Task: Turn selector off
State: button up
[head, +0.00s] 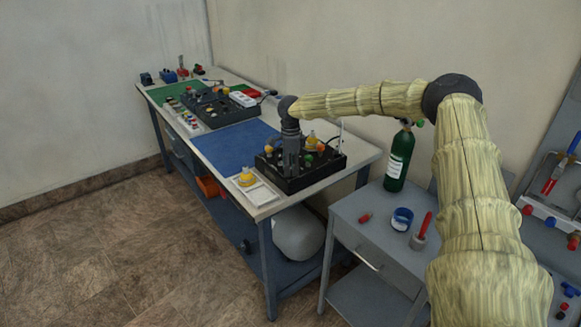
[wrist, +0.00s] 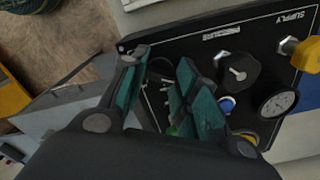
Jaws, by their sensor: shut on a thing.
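The black control box (head: 325,165) sits on the near right part of the long bench. Its panel (wrist: 190,48) fills the middle and right of the wrist view, with printed words that include SUPPLY. My gripper (head: 290,165) points down onto the left part of the box. In the wrist view my gripper (wrist: 160,63) has its green-padded fingers around a small dark part, taken to be the selector (wrist: 160,78). The fingers hide most of it, so its pointing direction cannot be told.
On the panel beside the fingers are a black knob with a light pointer (wrist: 238,72), a round gauge (wrist: 278,102), a blue button (wrist: 226,104) and a yellow fitting (wrist: 306,53). A green cylinder (head: 399,160) stands on a grey side table. A blue mat (head: 235,146) lies left of the box.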

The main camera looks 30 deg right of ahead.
jog(key=shift+d, duration=0.15)
dwell(0.4)
jog(key=o, duration=1)
jog(key=shift+d, duration=0.1)
jog(key=shift+a, duration=0.2)
notch_tip(320, 180, up, 12)
jog(key=shift+d, duration=0.1)
jog(key=shift+f, duration=0.1)
